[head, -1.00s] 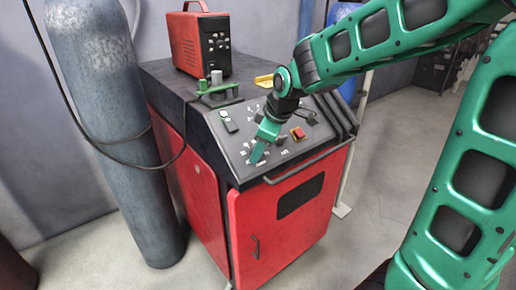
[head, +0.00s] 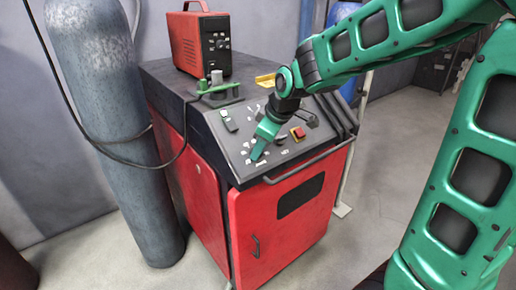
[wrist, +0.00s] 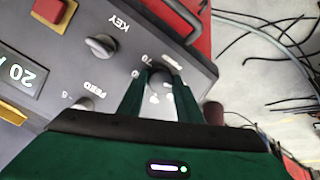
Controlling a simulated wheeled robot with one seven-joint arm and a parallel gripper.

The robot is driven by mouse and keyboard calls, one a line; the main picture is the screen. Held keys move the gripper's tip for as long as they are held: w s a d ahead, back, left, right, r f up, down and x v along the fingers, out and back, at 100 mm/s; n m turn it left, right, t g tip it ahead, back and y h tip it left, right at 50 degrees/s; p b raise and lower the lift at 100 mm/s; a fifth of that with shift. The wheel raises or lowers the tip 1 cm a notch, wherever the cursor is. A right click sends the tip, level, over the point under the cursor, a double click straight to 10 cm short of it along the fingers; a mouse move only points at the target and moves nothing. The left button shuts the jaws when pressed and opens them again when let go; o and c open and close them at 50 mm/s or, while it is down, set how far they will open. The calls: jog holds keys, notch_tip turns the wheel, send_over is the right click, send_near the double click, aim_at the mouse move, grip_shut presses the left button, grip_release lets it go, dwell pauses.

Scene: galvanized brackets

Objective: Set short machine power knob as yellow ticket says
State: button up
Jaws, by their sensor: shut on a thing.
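The red machine (head: 240,215) has a dark sloped control panel (head: 228,150). My gripper (head: 257,156) reaches down to the panel's lower left area. In the wrist view, my gripper (wrist: 160,80) is shut on a dark round knob (wrist: 160,75), one finger on each side. Printed marks stand around this knob, including a 70; its label is too blurred to read surely, and the fingers hide its pointer. A yellow piece (wrist: 12,112) shows beside a display (wrist: 20,72) reading 20. A yellow item (head: 265,80) lies on the machine's top; no writing is readable.
Beside the held knob are a KEY knob (wrist: 101,46), a FEED knob (wrist: 84,104) and a red button (wrist: 48,12). A handrail (head: 310,163) runs along the panel's front edge. A grey gas cylinder (head: 115,130) and a hanging cable stand left. A red box (head: 202,42) sits on top.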

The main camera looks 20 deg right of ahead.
jog(key=m, duration=0.4)
jog(key=shift+d+y, duration=0.15)
jog(key=shift+y, duration=0.25)
jog(key=m+y, duration=0.1)
jog(key=m, duration=0.7)
jog(key=shift+s+d+m+y, duration=0.1)
jog(key=shift+m+y, duration=0.3)
jog(key=m+t, duration=0.1)
jog(key=m, duration=0.3)
jog(key=shift+s+f+y, duration=0.1)
jog(key=shift+y, duration=0.2)
jog(key=m+t, duration=0.1)
jog(key=m, duration=0.7)
jog(key=shift+s+m+t, duration=0.1)
jog(key=shift+m+t, duration=0.2)
jog(key=shift+t, duration=0.1)
jog(key=m, duration=0.4)
jog(key=shift+f+m+t+h, duration=0.1)
jog(key=shift+m+t+h, duration=0.3)
jog(key=shift+a+m+h, duration=0.2)
jog(key=shift+m+h, duration=0.1)
jog(key=shift+m, duration=2)
